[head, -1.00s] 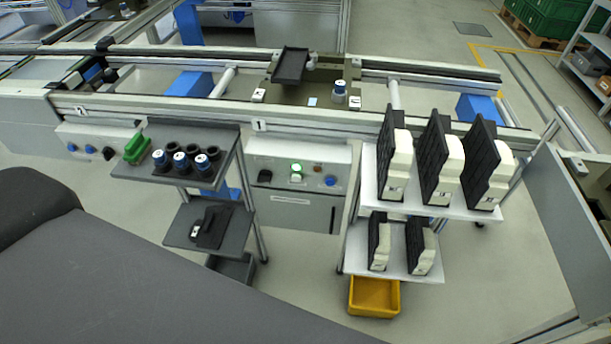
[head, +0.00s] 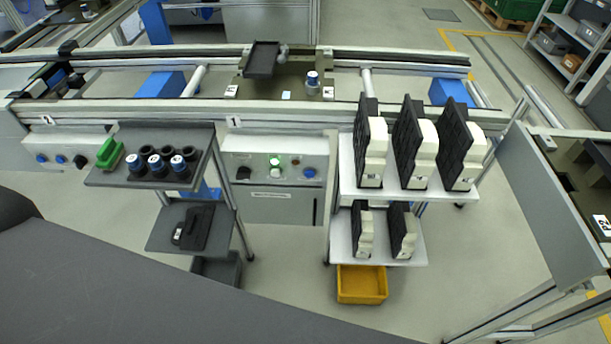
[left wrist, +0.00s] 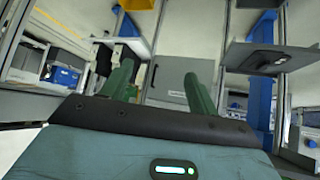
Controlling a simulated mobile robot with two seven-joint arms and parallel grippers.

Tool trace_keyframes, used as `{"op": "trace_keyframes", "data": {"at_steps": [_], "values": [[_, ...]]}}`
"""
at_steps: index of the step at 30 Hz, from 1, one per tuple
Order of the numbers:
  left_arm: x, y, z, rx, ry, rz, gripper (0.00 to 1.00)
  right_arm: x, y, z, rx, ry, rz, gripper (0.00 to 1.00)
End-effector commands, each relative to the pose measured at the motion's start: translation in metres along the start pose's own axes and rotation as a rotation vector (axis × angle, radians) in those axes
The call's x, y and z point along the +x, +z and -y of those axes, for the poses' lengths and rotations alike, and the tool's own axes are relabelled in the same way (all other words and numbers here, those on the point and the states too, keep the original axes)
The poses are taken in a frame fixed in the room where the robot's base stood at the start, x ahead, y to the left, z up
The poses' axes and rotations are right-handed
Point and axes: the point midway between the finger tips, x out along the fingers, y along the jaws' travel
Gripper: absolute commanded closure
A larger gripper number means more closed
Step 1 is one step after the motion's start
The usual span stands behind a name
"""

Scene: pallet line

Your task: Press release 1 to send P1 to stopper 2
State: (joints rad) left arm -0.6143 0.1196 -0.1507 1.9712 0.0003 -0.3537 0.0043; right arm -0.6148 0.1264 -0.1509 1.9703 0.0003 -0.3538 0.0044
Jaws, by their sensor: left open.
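The station 1 control panel (head: 275,158) is on the front of the line in the head view, under the "1" label. It has a black knob (head: 243,172), a green lit lamp (head: 274,161), a pale button (head: 276,172), a dark reddish lamp (head: 295,161) and a blue button (head: 309,173). A pallet (head: 254,86) sits on the line above it, bearing a black tray (head: 262,60) and a blue-and-white bottle (head: 313,82); its label is too small to read. My left gripper (left wrist: 160,78) shows only in the left wrist view, green fingers apart and empty. My right gripper is out of view.
A grey cart (head: 125,178) with bottles and a green holder stands left of the panel. A white rack (head: 347,185) with upright black-and-white parts stands right, a yellow bin (head: 361,283) beneath. A pallet marked P2 (head: 602,226) is at far right. Floor before the panel is clear.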

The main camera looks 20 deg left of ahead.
Motion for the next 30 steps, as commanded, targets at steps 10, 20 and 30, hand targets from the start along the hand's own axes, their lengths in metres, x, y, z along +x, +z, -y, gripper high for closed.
{"op": "trace_keyframes", "data": {"at_steps": [10, 20, 30], "values": [[0.0001, 0.0, 0.0, 0.0, 0.0, 0.0, 0.4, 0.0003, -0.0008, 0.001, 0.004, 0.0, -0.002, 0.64], [0.0001, 0.0002, 0.0, 0.0, 0.0, 0.0, 0.65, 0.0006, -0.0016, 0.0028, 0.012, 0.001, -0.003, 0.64], [0.0002, 0.0002, -0.0001, 0.0, 0.0, 0.0, 1.0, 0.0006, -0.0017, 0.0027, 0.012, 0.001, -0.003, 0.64]]}}
